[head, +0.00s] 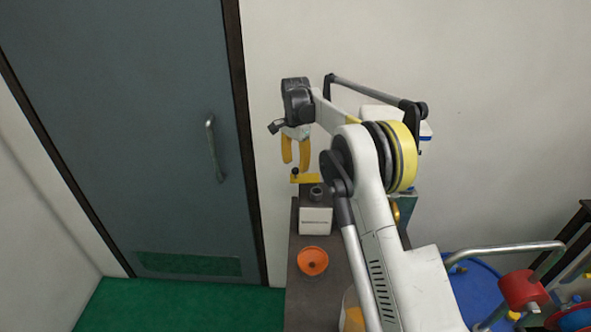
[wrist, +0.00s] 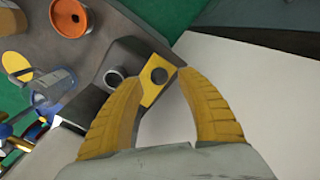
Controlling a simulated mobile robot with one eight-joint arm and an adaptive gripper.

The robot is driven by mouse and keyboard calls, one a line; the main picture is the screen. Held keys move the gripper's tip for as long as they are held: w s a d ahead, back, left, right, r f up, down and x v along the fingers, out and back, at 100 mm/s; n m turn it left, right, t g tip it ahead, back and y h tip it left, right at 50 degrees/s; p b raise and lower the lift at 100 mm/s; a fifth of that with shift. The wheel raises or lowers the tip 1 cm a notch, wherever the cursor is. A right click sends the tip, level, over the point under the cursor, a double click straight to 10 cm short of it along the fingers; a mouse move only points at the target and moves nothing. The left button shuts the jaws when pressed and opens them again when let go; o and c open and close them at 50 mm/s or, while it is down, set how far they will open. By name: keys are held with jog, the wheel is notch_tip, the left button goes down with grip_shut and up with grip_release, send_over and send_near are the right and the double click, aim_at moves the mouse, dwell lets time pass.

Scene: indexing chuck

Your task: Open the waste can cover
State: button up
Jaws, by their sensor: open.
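Nothing is held.
The white box (head: 315,221) with a grey round socket stands in front of the plate. An orange round dish (head: 313,261) sits nearer on the dark bench (head: 300,285). A blue round object (head: 470,280) and metal tubing are at lower right. A closed door (head: 130,120) is left.

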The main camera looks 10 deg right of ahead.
notch_tip(320, 180, up, 9)
jog(key=shift+r, duration=0.15)
jog(key=shift+s+r, duration=0.1)
jog(key=s+d+r+n+t+b, duration=0.25)
jog(key=s+b, duration=0.25)
jog(key=s, duration=0.6)
jog(key=s+d+r+n+t+b, duration=0.15)
jog(key=s+n+b, duration=0.25)
jog(key=s, duration=0.7)
jog(key=s+f+n+t+b, duration=0.1)
jog(key=s+f+n+b, duration=0.1)
jog(key=s+f, duration=0.6)
jog(key=s+d+f+n+t+b, duration=0.1)
jog(key=s+f+b, duration=0.3)
jog(key=s+f, duration=0.4)
jog(key=s+n+t, duration=0.1)
jog(key=s, duration=0.3)
jog(key=shift+s+d+f, duration=0.25)
jog(key=shift+s+d, duration=0.05)
jog(key=shift+s, duration=0.1)
